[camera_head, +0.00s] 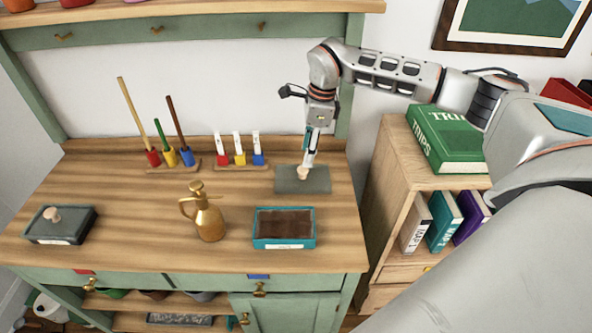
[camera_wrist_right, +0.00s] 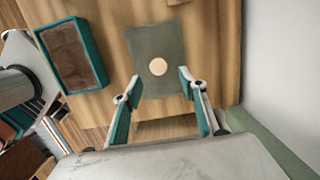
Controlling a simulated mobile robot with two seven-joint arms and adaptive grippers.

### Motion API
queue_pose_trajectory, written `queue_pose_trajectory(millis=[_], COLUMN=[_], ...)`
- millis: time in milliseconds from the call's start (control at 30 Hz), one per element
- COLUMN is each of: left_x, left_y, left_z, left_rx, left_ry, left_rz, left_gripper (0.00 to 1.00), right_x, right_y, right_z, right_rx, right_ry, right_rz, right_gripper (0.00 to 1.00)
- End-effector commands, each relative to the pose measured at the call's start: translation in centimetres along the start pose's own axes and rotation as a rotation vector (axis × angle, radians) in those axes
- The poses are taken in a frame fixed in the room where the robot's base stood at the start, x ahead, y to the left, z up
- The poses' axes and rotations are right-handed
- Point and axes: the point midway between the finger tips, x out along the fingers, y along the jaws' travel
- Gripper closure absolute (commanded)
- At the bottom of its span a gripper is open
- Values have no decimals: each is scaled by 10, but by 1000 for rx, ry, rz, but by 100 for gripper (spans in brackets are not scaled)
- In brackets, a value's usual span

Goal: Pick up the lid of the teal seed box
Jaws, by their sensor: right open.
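The teal seed box (camera_head: 259,242) stands uncovered at the front right of the wooden bench, with dark soil inside. It also shows at the upper left of the right wrist view (camera_wrist_right: 94,48). Its flat grey-green lid (camera_head: 318,180) lies on the bench behind the box. The lid shows in the right wrist view (camera_wrist_right: 150,45) with its pale round knob (camera_wrist_right: 157,67). My right gripper (camera_head: 307,166) is open and empty, pointing down at the knob. In the wrist view its fingertips (camera_wrist_right: 160,83) are spread to either side, slightly short of the knob. My left gripper is not in view.
A brass watering can (camera_head: 208,219) stands left of the teal box. A dark box with a knobbed lid (camera_head: 62,231) sits at far left. Colored tool holders (camera_head: 239,158) line the back. A cabinet with a green book (camera_head: 447,140) stands right.

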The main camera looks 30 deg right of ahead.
Motion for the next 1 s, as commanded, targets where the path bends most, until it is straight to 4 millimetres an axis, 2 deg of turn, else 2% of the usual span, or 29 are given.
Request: queue_pose_trajectory(millis=[100, 300, 600, 867, 1000], left_x=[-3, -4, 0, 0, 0], left_y=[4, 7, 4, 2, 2], left_z=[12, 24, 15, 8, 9], left_rx=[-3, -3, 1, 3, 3], left_ry=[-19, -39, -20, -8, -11], left_rz=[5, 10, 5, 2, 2], left_gripper=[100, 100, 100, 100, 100], right_x=[15, 28, 69, 73, 73], right_y=[1, 0, 0, -1, -1], right_z=[0, 2, 6, 6, 6], right_rx=[-1, 0, 1, 0, 0], right_ry=[1, -1, 0, -1, -1], right_rz=[3, 2, 4, 0, 1], right_gripper=[58, 58, 58, 58, 92])
